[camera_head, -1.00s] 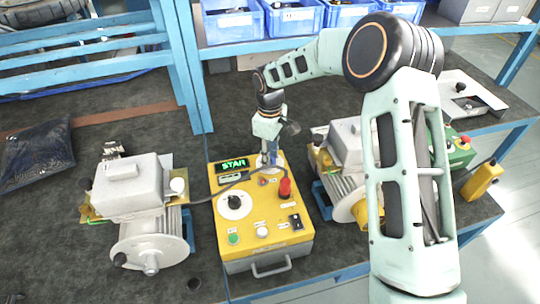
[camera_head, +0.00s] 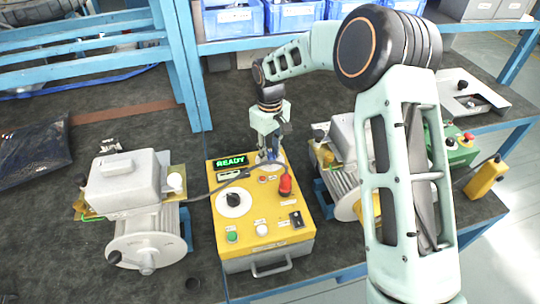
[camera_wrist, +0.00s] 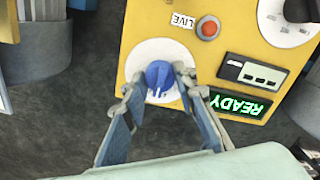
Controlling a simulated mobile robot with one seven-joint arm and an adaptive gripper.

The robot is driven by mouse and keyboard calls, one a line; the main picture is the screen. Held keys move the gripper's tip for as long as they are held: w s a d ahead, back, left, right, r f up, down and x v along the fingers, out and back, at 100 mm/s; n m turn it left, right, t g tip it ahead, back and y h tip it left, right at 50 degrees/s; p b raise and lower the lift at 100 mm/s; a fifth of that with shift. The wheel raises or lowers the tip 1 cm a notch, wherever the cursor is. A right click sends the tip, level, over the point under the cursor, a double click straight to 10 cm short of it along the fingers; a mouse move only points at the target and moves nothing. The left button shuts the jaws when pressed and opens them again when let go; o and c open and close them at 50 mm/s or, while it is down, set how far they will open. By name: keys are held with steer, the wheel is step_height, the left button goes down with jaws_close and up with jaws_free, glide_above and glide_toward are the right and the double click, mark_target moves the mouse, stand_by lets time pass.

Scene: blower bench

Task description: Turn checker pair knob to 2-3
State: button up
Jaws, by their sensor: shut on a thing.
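The yellow checker box (camera_head: 290,242) stands on the bench between two blower units. Its lit green display (camera_head: 231,161) reads READY, and it shows upside down in the wrist view (camera_wrist: 240,104). My gripper (camera_wrist: 161,90) is over the far right corner of the box, with its fingers on both sides of a blue knob (camera_wrist: 157,73) on a white round dial (camera_wrist: 140,58). It is shut on this knob. The dial's markings are too small or hidden to read. A larger black knob on a white dial (camera_head: 234,202) sits at the box's left.
Motor blowers stand left (camera_head: 128,185) and right (camera_head: 344,185) of the box. The box top also carries a red upright part (camera_head: 285,185), a green button (camera_head: 232,237), a white button and a black switch (camera_head: 297,219). A cable crosses from the left blower.

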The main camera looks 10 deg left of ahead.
mark_target(270, 153)
steer(key=shift+m+b, duration=0.65)
steer(key=shift+m, duration=1.05)
steer(key=o, duration=1.2)
steer(key=shift+c, duration=0.2)
step_height(270, 153, up, 12)
